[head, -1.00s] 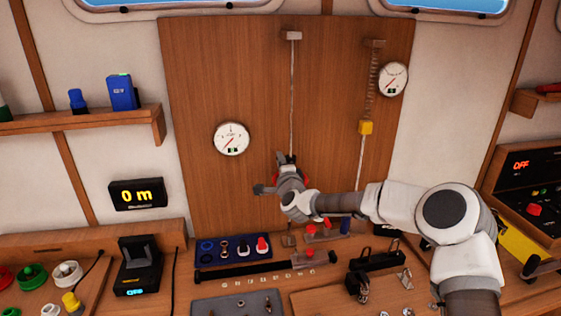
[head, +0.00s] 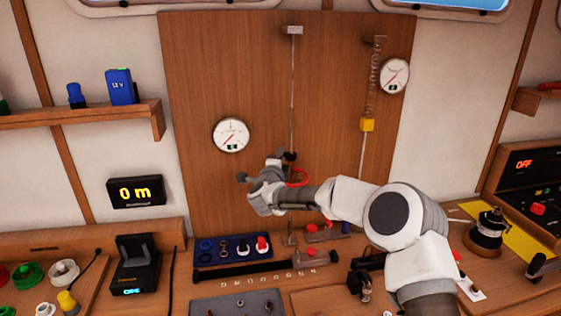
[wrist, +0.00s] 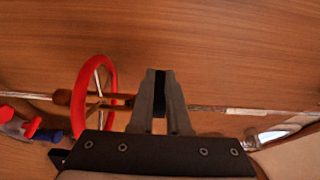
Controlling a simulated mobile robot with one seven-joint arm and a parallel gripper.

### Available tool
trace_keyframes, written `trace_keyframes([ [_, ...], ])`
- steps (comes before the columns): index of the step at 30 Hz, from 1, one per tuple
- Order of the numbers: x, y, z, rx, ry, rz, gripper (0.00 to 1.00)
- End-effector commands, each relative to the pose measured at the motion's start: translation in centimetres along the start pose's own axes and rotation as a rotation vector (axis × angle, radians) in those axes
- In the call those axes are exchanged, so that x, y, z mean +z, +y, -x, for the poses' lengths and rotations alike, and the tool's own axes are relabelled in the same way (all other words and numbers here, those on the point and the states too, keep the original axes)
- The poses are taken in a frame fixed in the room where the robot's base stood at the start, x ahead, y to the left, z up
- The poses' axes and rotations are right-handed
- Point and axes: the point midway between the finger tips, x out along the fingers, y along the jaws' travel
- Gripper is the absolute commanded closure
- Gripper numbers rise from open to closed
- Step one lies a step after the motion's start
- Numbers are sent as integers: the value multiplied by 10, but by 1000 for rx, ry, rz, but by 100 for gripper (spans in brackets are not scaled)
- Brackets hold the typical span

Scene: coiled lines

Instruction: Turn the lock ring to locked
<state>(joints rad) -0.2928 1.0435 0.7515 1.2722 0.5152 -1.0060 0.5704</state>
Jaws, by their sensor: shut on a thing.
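A thin vertical line (head: 292,90) runs down the wooden panel. A dark collar (head: 291,157), apparently the lock ring, sits on it, just above a red handwheel (head: 301,178). My gripper (head: 282,156) reaches the collar from the left. In the wrist view my gripper (wrist: 160,75) is shut, with a dark strip between its fingers. The red handwheel (wrist: 82,100) stands to its left there, apart from the fingers, with thin spokes. The fingers hide most of the collar, and I cannot make out any lock marking.
Two round gauges (head: 231,135) are on the panel. Below stand a blue tray (head: 234,247) and red-handled parts (head: 318,255).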

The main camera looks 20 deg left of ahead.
Motion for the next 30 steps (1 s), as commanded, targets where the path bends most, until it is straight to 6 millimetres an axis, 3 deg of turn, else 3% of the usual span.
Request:
trace_keyframes([
  [14,0,-2,-1,-2,50,-1,100],
  [15,0,-2,-1,-2,50,-1,78],
  [19,0,-2,-1,-1,49,0,55],
  [30,0,0,2,1,47,0,55],
])
